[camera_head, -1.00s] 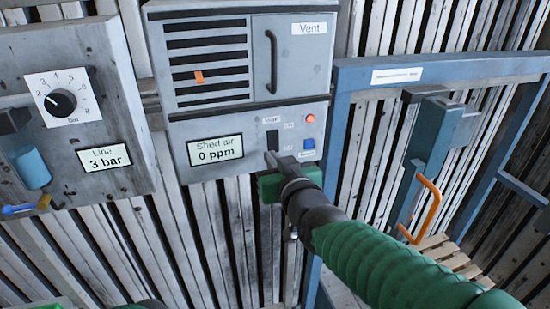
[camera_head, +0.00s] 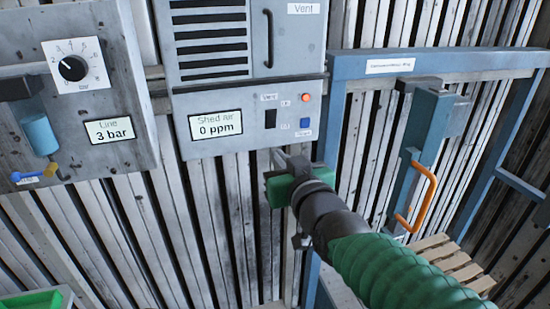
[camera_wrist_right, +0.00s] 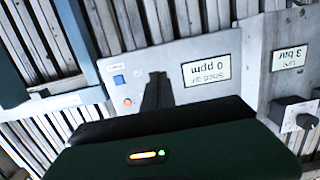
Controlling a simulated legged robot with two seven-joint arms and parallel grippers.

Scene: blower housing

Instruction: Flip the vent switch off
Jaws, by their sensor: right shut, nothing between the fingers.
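The vent switch (camera_head: 270,118) is a small black rocker under the Vent label, on the lower part of the grey vent box (camera_head: 245,92). Marks for its two positions stand to its right; I cannot tell which way it is tipped. My right gripper (camera_head: 277,157) is shut and empty, just below the box's lower edge and apart from the switch in the head view. In the right wrist view its dark fingers (camera_wrist_right: 156,92) reach toward the panel and hide the switch. My left gripper is out of view.
An orange-red lamp (camera_head: 305,98) and a blue button (camera_head: 305,123) sit right of the switch. The Shed air display (camera_head: 215,124) reads 0 ppm. A grey box with a dial (camera_head: 73,68) is left; a blue frame with an orange handle (camera_head: 425,195) is right.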

